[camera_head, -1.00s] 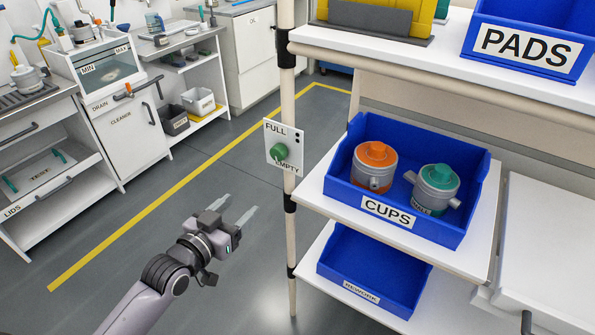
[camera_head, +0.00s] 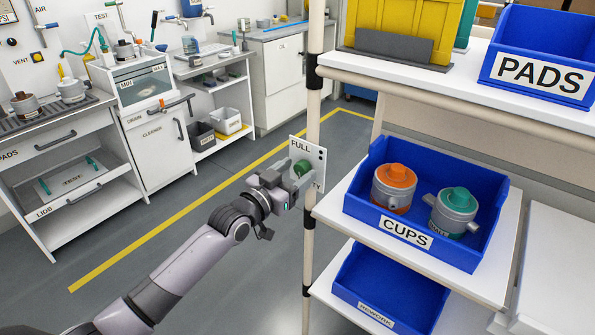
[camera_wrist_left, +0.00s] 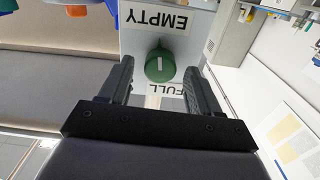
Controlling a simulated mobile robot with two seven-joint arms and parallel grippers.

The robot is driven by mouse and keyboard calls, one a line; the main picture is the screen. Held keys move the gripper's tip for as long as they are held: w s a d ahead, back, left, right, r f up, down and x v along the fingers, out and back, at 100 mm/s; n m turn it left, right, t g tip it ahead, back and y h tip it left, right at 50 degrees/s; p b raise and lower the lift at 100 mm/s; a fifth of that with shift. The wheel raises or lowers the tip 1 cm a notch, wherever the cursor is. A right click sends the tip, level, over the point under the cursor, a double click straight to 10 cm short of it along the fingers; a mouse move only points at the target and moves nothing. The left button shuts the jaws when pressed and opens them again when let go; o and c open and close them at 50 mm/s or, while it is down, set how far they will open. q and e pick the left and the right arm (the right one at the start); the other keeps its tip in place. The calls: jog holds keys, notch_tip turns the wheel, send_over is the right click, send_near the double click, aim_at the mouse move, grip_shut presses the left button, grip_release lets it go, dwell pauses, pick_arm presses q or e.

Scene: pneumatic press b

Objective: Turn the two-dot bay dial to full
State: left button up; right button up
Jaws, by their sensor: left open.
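The white dial plate (camera_head: 318,160) is fixed to the shelf post, with two dark dots at its upper right and FULL at its top. Its green dial (camera_head: 302,167) is partly behind my left gripper (camera_head: 290,182). In the left wrist view the lettering is upside down, with EMPTY above the dial (camera_wrist_left: 159,66) and FULL below. A short white mark on the dial lies along the EMPTY–FULL line. My left gripper (camera_wrist_left: 160,74) is open, its fingers either side of the dial with a visible gap at each side. My right gripper is out of view.
Right of the post, shelves hold a blue CUPS bin (camera_head: 400,234) with two cups, a REWORK bin (camera_head: 385,290) below and a PADS bin (camera_head: 545,70) above. White workbenches (camera_head: 150,125) stand at the back left. The floor left of the post is clear.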

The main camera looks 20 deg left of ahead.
pick_arm(q)
jog(key=shift+w+d, duration=0.2)
jog(key=shift+w, duration=0.3)
jog(key=c, duration=1)
jog(key=shift+c, duration=0.2)
